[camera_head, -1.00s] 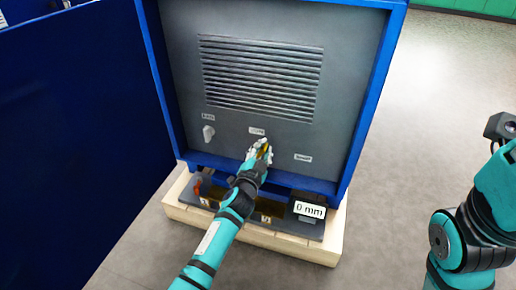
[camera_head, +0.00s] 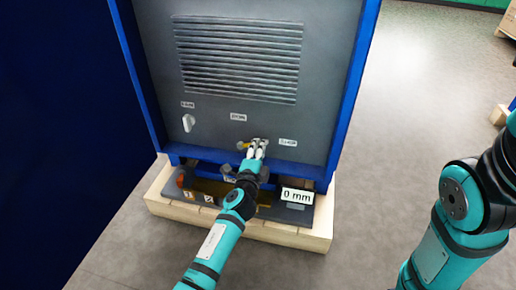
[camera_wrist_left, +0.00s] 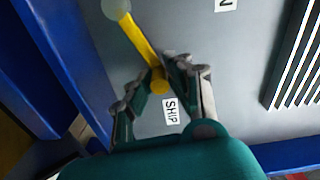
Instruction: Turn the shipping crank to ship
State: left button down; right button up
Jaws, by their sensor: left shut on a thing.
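The yellow shipping crank (camera_wrist_left: 140,40) sits on the grey panel of the blue-framed machine. In the left wrist view its arm runs from a round grey pivot to a yellow end knob, close beside the SHIP label (camera_wrist_left: 170,111). My left gripper (camera_head: 258,143) is shut on the crank's end, one finger on each side of it (camera_wrist_left: 158,70). In the head view the fingers hide part of the crank, and the crank points to the right, toward the right-hand label (camera_head: 288,142). My right arm shows at the right edge; its gripper is out of view.
A light grey knob (camera_head: 188,122) is on the panel at the left. A display reading 0 mm (camera_head: 297,196) stands on the dark ledge over a wooden base (camera_head: 285,238). A dark blue wall is at the left.

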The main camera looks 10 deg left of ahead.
pick_arm(q)
jog(key=shift+d+f+m, duration=0.1)
jog(key=shift+f+m, duration=0.05)
jog(key=shift+m, duration=0.25)
jog(key=c, duration=1.2)
grip_release()
jog(key=shift+w, duration=0.1)
jog(key=shift+c, duration=0.2)
notch_tip(320, 180, up, 10)
jog(key=shift+f, duration=0.1)
jog(key=shift+c, duration=0.5)
